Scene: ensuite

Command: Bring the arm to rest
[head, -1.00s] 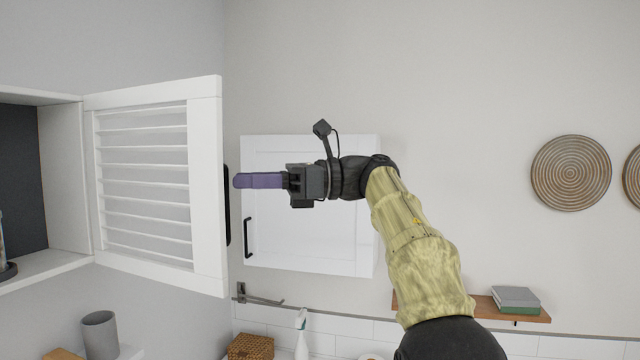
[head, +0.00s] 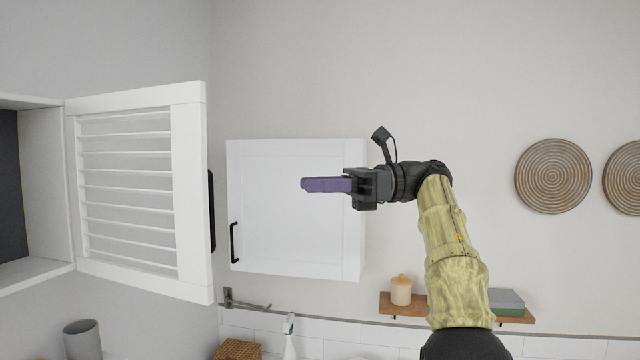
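My gripper (head: 304,185) is in the middle of the head view, pointing left, with purple fingers. It is seen from the side, so I cannot tell whether the fingers are open or shut. No held object shows. My arm, in a yellowish sleeve, rises from the lower right and bends left at the wrist. The gripper appears in front of a closed white wall cabinet (head: 290,245) with a black handle. Clear space shows between the fingertips and the open louvred cabinet door (head: 188,200) on the left.
The open door's black handle (head: 212,210) faces the gripper. A wooden shelf (head: 395,308) holds a jar (head: 401,290) and books (head: 507,301). Below are a grey cup (head: 82,340), a spray bottle (head: 289,338) and a wicker box (head: 238,349). Round wall discs (head: 553,176) hang at right.

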